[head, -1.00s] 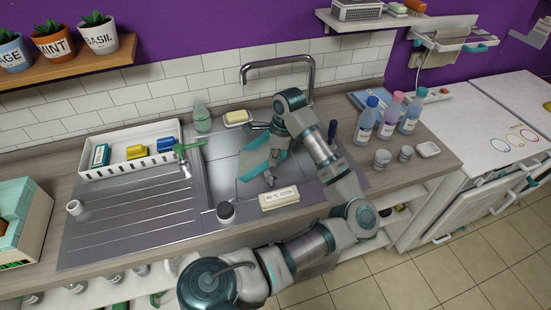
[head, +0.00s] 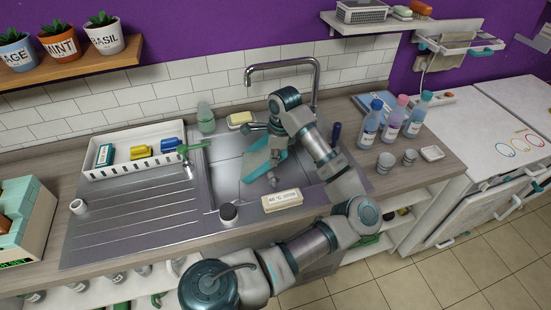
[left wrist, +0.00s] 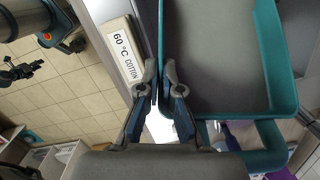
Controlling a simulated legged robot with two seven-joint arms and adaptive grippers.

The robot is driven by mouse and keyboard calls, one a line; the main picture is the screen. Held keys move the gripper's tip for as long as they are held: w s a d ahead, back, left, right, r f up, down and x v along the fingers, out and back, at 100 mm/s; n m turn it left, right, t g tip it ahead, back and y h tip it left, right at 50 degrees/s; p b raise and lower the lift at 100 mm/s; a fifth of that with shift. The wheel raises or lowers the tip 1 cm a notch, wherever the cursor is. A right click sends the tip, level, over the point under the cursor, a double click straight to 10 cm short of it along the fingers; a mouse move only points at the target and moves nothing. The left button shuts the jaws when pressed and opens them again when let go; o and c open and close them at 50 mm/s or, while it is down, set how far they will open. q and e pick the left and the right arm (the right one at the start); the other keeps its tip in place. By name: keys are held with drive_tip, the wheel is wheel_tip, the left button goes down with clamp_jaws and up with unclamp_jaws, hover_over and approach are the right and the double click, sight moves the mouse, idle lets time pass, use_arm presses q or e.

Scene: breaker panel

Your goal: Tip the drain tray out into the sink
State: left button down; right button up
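The drain tray (head: 258,165), teal with a grey inside, is over the sink basin (head: 226,177) in the head view and looks tilted. Part of it is hidden behind my left arm. In the left wrist view the tray (left wrist: 228,65) fills the upper right, with its teal wall at the fingers. My left gripper (left wrist: 161,88) is shut on the tray's edge; in the head view the gripper (head: 271,177) is small and partly hidden. The tray's contents cannot be made out. My right gripper is not clearly seen in either view.
The tap (head: 314,78) arches behind the basin. A dark-topped jar (head: 228,212) and a "60 °C cotton" block (head: 283,200) stand at the basin's front edge. A white rack (head: 128,160) is at the back left; several bottles (head: 392,122) stand right. The ribbed drainboard (head: 120,220) is mostly clear.

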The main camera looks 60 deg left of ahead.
use_arm(q)
drive_tip(key=shift+r, duration=0.1)
drive_tip(key=shift+s+a+r, duration=0.2)
drive_tip(key=shift+s, duration=0.1)
drive_tip(key=shift+t, duration=0.3)
idle(0.4)
drive_tip(key=shift+s+a+r+h, duration=0.2)
drive_tip(key=shift+s+h, duration=0.1)
idle(0.3)
drive_tip(key=shift+s+a+r+t, duration=0.2)
drive_tip(key=shift+s+t, duration=0.1)
drive_tip(key=shift+t, duration=0.1)
idle(0.4)
drive_tip(key=shift+s+a+r+h, duration=0.1)
drive_tip(key=shift+s+a+h, duration=0.1)
drive_tip(key=shift+h, duration=0.1)
drive_tip(key=shift+s+t, duration=0.1)
drive_tip(key=shift+t, duration=0.2)
